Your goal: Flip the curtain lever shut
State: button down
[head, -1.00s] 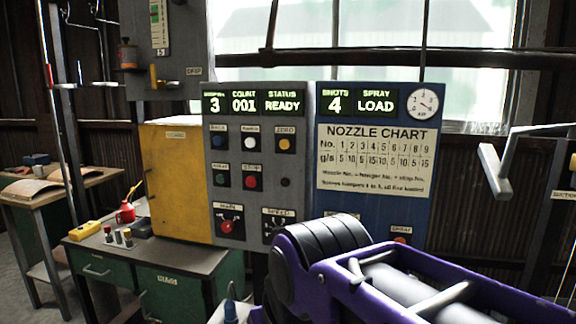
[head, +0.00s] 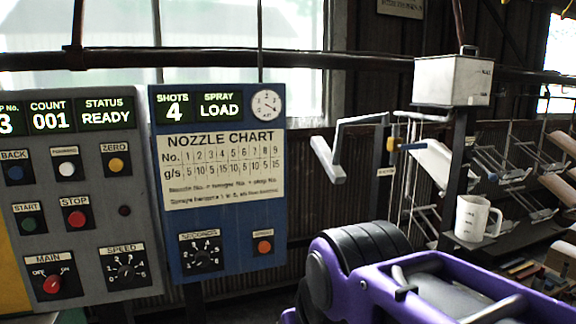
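No lever in the head view is readably labelled as the curtain lever, so I cannot tell which part it is. A small yellow handle (head: 394,138) with a blue part sits on upright thin pipes right of the blue panel. A grey bent bar (head: 338,146) sticks out just left of it. My purple arm (head: 440,285) fills the lower right. My gripper is not in view.
A grey control panel (head: 92,198) and a blue spray panel (head: 222,222) stand at left. A white box (head: 452,80) sits on a post, with a white jug (head: 476,217) on a shelf below. Racks with metal trays (head: 503,170) stand at right.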

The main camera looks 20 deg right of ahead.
aim_at(470, 154)
jog(key=z, duration=1.85)
